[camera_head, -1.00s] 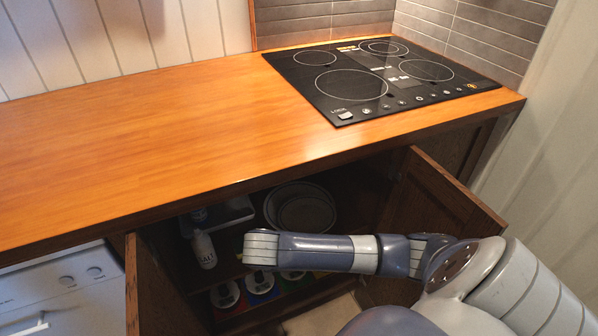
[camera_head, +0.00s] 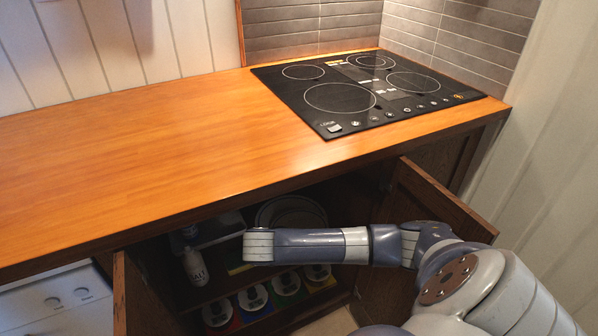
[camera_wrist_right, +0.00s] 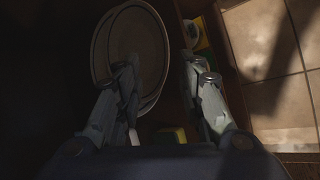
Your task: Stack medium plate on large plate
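Round plates (camera_head: 292,208) lie in the open lower cabinet, partly hidden behind my right arm in the head view. In the right wrist view at least two overlapping plates (camera_wrist_right: 143,45) show, with offset pale rims. I cannot tell from here which is the medium and which the large one. My right gripper (camera_wrist_right: 160,63) is open, its fingers spread. Its left finger overlaps the plates in the picture, and its right finger is beyond their right edge. Contact cannot be told. My left gripper is in neither view.
A white bottle (camera_head: 195,267) stands left of the plates. Several cans (camera_head: 253,297) stand on a lower level beneath my arm. Open cabinet doors flank the space, the right door (camera_head: 436,208) behind my arm. The wooden countertop (camera_head: 130,160) overhangs it; a cooktop (camera_head: 365,90) lies above.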

